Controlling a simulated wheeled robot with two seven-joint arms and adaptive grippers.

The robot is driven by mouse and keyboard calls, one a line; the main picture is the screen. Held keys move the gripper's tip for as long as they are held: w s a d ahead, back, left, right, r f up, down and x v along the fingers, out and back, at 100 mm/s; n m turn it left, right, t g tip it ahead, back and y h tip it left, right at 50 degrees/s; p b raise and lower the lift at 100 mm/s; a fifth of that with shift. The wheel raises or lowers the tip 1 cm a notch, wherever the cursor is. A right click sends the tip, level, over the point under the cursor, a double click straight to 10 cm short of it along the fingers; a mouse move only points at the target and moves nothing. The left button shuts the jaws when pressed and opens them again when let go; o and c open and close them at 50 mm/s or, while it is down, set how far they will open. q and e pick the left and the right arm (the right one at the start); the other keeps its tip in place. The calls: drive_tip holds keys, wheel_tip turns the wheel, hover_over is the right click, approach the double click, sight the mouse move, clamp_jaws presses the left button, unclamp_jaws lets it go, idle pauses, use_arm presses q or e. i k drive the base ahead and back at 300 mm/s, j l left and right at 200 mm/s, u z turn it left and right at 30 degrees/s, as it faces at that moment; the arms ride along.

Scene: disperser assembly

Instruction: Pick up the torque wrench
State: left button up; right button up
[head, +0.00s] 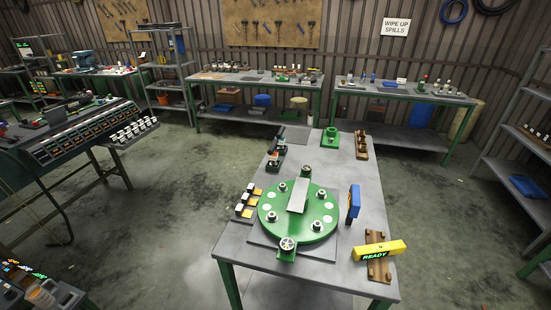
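No thing can be surely made out as the torque wrench. A yellow bar-shaped item (392,248) with a dark face reading "READY" in green lies across a brown wooden cradle (379,270) at the front right corner of the grey table (235,245). It could be a tool body or a display; I cannot tell. A blue block-like item (353,204) stands upright near the right edge. Dark items with red parts (275,150) sit on the left side towards the back. Neither of my grippers shows in the head view.
A green round plate (268,224) with several studs and a grey bar (298,195) fills the table's middle. Small parts (248,203) line its left edge. A green fixture (330,137) and brown rack (361,145) stand at the back. Open floor (180,200) lies left.

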sight(273, 156)
drive_tip(key=j+z, duration=0.3)
drive_tip(key=j, duration=0.25)
drive_tip(key=j+z, duration=0.3)
drive_tip(key=j, duration=0.2)
drive_tip(key=k+j+z, duration=0.3)
drive_tip(key=j, duration=0.2)
drive_tip(key=i+j+z, duration=0.1)
drive_tip(key=j+z, duration=0.2)
drive_tip(key=j, duration=0.3)
drive_tip(key=j+z, duration=0.35)
drive_tip(key=j, duration=0.25)
drive_tip(key=i+j+z, duration=0.15)
drive_tip(key=j+z, duration=0.3)
drive_tip(key=j, duration=0.4)
drive_tip(key=j+z, duration=0.5)
drive_tip(key=j, duration=0.35)
